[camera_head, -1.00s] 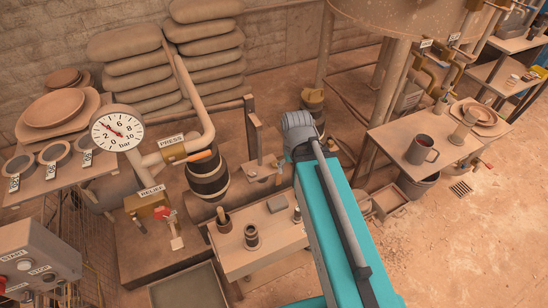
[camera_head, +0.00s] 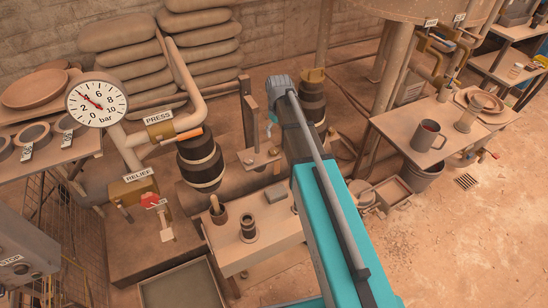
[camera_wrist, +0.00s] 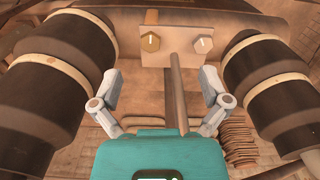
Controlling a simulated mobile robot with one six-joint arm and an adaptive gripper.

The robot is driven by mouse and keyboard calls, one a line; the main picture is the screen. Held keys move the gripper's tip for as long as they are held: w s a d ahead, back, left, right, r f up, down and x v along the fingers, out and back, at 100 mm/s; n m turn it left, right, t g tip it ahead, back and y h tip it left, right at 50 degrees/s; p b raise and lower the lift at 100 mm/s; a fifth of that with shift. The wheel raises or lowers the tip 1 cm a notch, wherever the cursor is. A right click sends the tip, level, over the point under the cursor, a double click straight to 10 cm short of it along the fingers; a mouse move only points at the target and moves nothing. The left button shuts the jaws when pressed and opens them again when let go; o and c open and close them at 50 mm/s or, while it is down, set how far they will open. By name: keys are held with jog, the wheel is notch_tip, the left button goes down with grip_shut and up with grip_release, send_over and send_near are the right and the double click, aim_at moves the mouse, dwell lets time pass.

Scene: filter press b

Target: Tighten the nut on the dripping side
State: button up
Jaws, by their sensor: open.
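A pale plate (camera_wrist: 165,25) with two hex nuts is ahead of my gripper in the wrist view. The left nut (camera_wrist: 151,41) looks brassy and the right nut (camera_wrist: 203,45) looks greyer. A rod (camera_wrist: 175,90) stands upright between them. My gripper (camera_wrist: 160,76) is open and empty, its fingers spread below the plate and apart from both nuts. Black banded cylinders flank the plate, one at left (camera_wrist: 45,75) and one at right (camera_wrist: 272,80). In the head view the plate (camera_head: 261,158) sits between them. I cannot make out any drip.
A pressure gauge (camera_head: 97,103), a PRESS pipe (camera_head: 178,128) and a RELIEF valve with a red handle (camera_head: 150,200) stand at left. A small bench (camera_head: 262,243) with cups is in front. A side table (camera_head: 400,140) with a mug (camera_head: 428,136) is at right, beside open floor.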

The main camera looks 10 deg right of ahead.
jog(key=n+b, duration=0.2)
jog(key=b, duration=0.1)
send_over(274, 150)
notch_tip(274, 150, down, 4)
jog(key=shift+s, duration=0.1)
jog(key=shift+f, duration=0.1)
notch_tip(274, 150, down, 14)
jog(key=b, duration=1.3)
jog(key=shift+r, duration=0.25)
jog(key=c, duration=1.1)
jog(key=shift+c, duration=0.2)
jog(key=shift+m, duration=0.5)
